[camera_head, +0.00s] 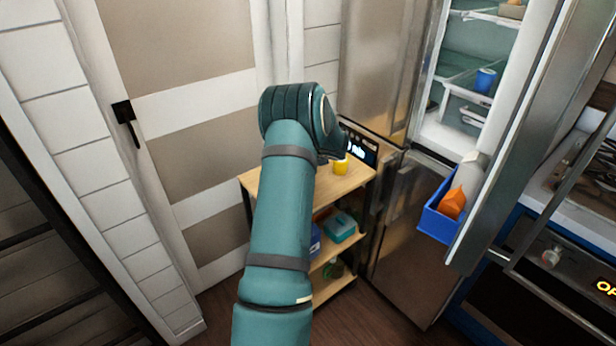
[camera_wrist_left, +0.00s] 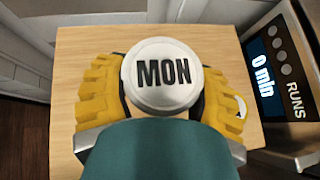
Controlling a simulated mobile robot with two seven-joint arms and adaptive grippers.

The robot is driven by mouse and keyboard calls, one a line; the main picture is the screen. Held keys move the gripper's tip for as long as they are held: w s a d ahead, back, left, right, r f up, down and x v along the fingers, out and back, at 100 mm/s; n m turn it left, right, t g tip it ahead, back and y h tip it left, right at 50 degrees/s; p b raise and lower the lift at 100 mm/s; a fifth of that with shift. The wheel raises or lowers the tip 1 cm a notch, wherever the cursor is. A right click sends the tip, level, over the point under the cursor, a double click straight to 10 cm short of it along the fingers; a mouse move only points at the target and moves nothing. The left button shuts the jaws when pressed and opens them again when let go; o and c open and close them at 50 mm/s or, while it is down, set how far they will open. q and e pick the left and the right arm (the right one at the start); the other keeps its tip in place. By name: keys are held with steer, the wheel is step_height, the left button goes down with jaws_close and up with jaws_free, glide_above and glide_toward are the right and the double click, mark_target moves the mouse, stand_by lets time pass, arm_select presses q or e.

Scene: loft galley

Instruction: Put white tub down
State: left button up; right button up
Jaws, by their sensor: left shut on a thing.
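The white tub (camera_wrist_left: 163,75) has a round lid marked "MON" and shows in the left wrist view, between the yellow fingers of my left gripper (camera_wrist_left: 163,95). The gripper is shut on the tub from both sides. Below them is the pale wooden top (camera_wrist_left: 205,42) of a small shelf cart. I cannot tell whether the tub touches this top. In the head view my teal arm hides the tub and most of the gripper; one yellow finger (camera_head: 340,167) shows over the cart top (camera_head: 262,180). My right gripper is not in view.
A display panel (camera_head: 358,147) reading "0 min" stands beside the cart top. Lower shelves hold a teal box (camera_head: 340,226). The fridge is open at right, with a blue cup (camera_head: 485,80) inside and a blue bin (camera_head: 436,222) on its door. The visible wooden top around the tub is bare.

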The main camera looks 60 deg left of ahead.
arm_select(q)
step_height(320, 180, down, 10)
steer(key=shift+s+a+f+b, duration=0.1)
steer(key=shift+s+b, duration=0.05)
steer(key=shift+b, duration=0.85)
steer(key=o, duration=1.4)
steer(key=shift+c, duration=0.2)
